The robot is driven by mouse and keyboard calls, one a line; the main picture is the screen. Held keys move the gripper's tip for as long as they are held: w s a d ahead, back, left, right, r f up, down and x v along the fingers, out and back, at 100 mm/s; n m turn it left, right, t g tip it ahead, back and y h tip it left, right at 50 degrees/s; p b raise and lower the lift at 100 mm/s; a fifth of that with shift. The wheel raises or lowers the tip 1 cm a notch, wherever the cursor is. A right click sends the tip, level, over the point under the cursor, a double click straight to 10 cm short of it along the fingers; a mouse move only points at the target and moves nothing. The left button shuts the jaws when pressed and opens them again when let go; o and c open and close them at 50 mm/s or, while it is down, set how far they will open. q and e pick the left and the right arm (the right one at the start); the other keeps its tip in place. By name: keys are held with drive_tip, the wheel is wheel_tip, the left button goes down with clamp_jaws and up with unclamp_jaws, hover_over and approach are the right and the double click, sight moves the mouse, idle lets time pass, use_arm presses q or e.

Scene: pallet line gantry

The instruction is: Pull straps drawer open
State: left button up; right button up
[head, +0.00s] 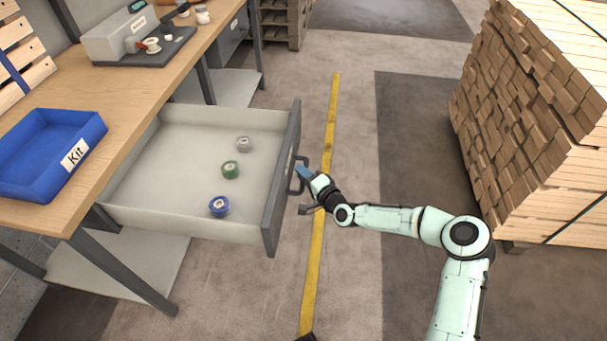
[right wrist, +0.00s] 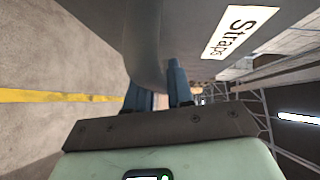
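The straps drawer (head: 186,225) stands pulled well out from under the workbench in the head view. It holds a grey roll (head: 243,144), a green roll (head: 230,169) and a blue roll (head: 219,206). Its dark front has a bar handle (head: 291,189). My right gripper (head: 304,173) is at this handle, its blue fingers close together around the bar. In the right wrist view the fingers (right wrist: 160,90) reach the grey drawer front beside the "Straps" label (right wrist: 239,31); the grip itself is partly hidden.
A blue kit tray (head: 35,160) and a grey device (head: 121,36) stand on the wooden workbench (head: 150,85). Another drawer (head: 233,38) farther back is shut. A stack of timber (head: 530,90) stands at the right. The floor around the yellow line (head: 327,130) is clear.

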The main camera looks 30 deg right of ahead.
drive_tip(key=shift+o, duration=1.3)
use_arm(q)
drive_tip(key=s+d+r+g+h+p, duration=0.1)
drive_tip(key=s+d+r+p, duration=0.2)
drive_tip(key=s, duration=0.3)
drive_tip(key=shift+r+g+p, duration=0.4)
drive_tip(key=shift+r, duration=0.15)
use_arm(e)
drive_tip(key=s+d+r, duration=0.1)
drive_tip(key=s+r, duration=0.1)
drive_tip(key=s, duration=1.1)
drive_tip(key=shift+d, duration=0.3)
